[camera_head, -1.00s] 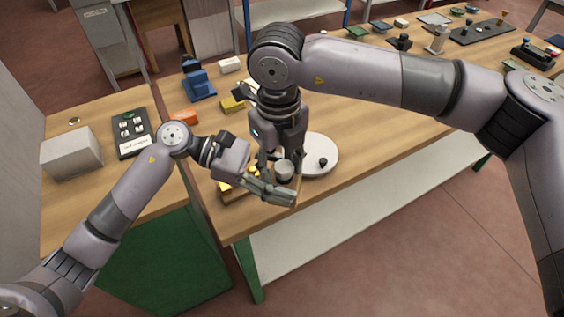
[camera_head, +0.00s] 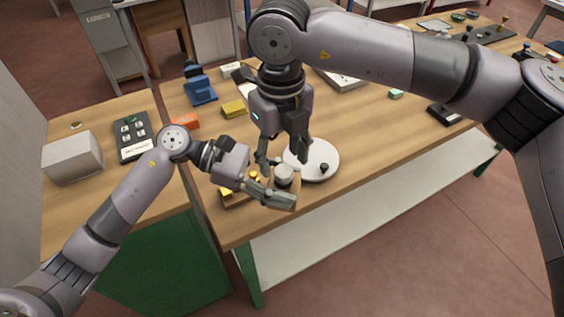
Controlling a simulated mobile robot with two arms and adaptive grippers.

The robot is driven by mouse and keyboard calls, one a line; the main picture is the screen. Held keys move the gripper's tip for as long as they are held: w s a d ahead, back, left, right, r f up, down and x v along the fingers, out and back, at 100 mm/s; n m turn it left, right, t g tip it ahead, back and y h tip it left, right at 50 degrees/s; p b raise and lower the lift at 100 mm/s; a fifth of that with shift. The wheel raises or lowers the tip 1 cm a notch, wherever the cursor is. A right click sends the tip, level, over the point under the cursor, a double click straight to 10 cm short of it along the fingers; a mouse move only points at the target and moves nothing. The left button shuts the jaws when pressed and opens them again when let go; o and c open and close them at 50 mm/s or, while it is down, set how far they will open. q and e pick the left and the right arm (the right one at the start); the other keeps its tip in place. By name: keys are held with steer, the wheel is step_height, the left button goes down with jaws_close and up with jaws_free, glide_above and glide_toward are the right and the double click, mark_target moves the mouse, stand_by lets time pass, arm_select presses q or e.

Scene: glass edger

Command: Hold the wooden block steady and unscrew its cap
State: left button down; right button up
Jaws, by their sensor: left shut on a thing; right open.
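The wooden block (camera_head: 296,184) stands near the front edge of the table and is mostly hidden by my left gripper. My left gripper (camera_head: 272,190) is low over the table and shut on the block. The pale round cap (camera_head: 284,173) shows on top of the block, just behind the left fingers. I cannot tell whether its thread is loose. My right gripper (camera_head: 282,160) points down above the cap, its fingers open and spread to either side, with nothing between them.
A white round disc (camera_head: 322,158) with a black knob lies right behind the block. A tray with yellow pieces (camera_head: 232,199) is at the left. A yellow block (camera_head: 234,109), an orange block (camera_head: 185,121) and a blue device (camera_head: 200,91) stand farther back. The table's right front is clear.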

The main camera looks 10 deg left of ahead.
mark_target(284, 171)
step_height(284, 171, up, 2)
steer(key=m, duration=0.5)
steer(key=shift+w, duration=0.15)
steer(key=m, duration=0.1)
steer(key=r+m, duration=0.1)
steer(key=m, duration=0.2)
steer(key=shift+d+r+m, duration=0.1)
steer(key=shift+r+m, duration=0.15)
steer(key=shift+m, duration=0.15)
steer(key=shift+f, duration=0.45)
step_height(284, 171, down, 7)
steer(key=shift+f, duration=0.1)
steer(key=shift+c, duration=0.6)
jaws_close()
